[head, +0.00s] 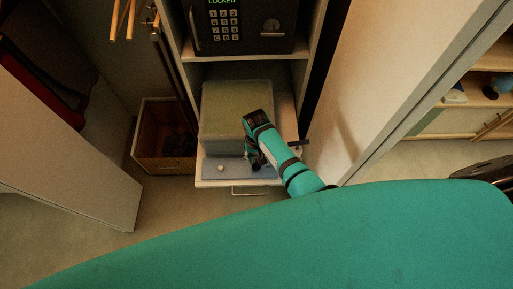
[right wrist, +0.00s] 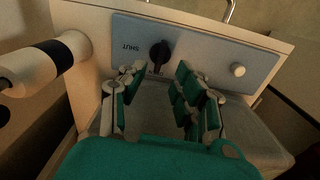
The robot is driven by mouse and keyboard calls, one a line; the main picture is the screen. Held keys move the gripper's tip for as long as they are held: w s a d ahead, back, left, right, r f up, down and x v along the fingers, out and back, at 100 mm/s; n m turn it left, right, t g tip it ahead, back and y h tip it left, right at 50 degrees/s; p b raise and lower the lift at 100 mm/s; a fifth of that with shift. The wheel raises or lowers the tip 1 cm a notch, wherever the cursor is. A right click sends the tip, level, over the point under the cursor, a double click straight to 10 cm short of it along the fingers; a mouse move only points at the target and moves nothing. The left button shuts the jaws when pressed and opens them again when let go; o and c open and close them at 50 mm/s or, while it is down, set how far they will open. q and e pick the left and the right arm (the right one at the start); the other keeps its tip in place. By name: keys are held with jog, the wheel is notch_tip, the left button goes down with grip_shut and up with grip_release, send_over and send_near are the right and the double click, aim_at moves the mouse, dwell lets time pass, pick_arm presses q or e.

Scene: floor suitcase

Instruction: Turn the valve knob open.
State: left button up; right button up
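The valve knob (right wrist: 159,55) is small and black. It sits on a blue-grey panel (right wrist: 205,55), beside the printed word SHUT, in the right wrist view. The panel also shows in the head view (head: 228,175), where my gripper seems to hide the knob. My right gripper (right wrist: 160,74) is open, with its fingers spread to either side of the knob in the picture. I see a gap between each finger and the knob; how deep the fingers reach is unclear. In the head view my right gripper (head: 254,158) is over the panel's right part. My left gripper is not in view.
A pale round knob (right wrist: 237,69) is at the panel's other end. A pale box (head: 225,100) stands behind the panel, below a safe (head: 240,25). A wooden bin (head: 152,155) is at left. A white cabinet door (head: 370,90) stands close at right.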

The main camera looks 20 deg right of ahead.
aim_at(257, 164)
notch_tip(257, 164, up, 6)
dwell(0.7)
